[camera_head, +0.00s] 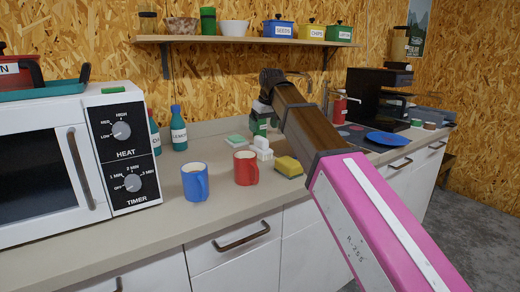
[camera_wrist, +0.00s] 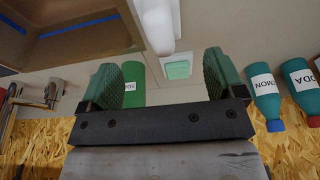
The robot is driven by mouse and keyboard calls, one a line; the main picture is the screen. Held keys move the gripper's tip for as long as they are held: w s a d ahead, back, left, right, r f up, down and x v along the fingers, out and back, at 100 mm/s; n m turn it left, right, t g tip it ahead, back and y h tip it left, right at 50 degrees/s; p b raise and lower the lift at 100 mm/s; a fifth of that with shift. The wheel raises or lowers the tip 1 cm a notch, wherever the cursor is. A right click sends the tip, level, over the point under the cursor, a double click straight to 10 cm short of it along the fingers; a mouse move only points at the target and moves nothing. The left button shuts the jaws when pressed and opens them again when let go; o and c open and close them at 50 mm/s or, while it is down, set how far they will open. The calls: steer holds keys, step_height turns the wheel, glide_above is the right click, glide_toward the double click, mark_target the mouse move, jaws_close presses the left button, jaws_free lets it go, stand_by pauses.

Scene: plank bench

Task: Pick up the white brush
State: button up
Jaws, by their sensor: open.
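The white brush (camera_head: 263,147) stands on the counter behind the red mug, close to the yellow sponge. My gripper (camera_head: 260,124) is above and just behind it, with green finger pads pointing down. In the wrist view the white brush (camera_wrist: 158,22) shows at the top, roughly in line with the gap between the fingertips. My gripper (camera_wrist: 161,62) is open there, and nothing is between its pads. The brush's upper end in the wrist view is cut off by the frame edge.
A red mug (camera_head: 246,168), a blue mug (camera_head: 195,181) and a yellow sponge (camera_head: 289,167) stand nearby. A pale green block (camera_wrist: 177,70) and a green cylinder (camera_wrist: 133,88) are near the fingers. Bottles (camera_wrist: 265,97) stand aside. A shelf (camera_head: 230,39) hangs above.

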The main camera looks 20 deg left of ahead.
mark_target(262, 138)
steer(key=shift+x, duration=4.35)
steer(key=shift+s, duration=0.15)
steer(key=c, duration=1.1)
